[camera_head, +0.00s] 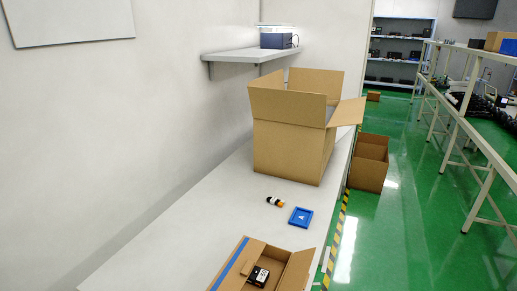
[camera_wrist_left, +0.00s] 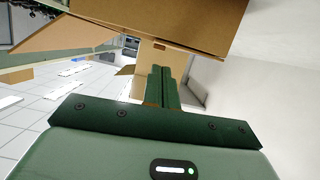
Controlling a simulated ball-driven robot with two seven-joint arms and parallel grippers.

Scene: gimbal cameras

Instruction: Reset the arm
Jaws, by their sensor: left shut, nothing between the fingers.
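My left gripper (camera_wrist_left: 161,72) shows in the left wrist view. Its two dark green fingers are together and hold nothing. A brown cardboard surface (camera_wrist_left: 165,20) fills the top of that view, beyond and above the fingers; I cannot tell how far away it is. No arm or gripper of mine shows in the head view. My right gripper is in neither view.
A large open cardboard box (camera_head: 287,150) stands on the white table (camera_head: 190,220). A wall shelf (camera_head: 245,54) hangs behind. The table's left part is clear.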

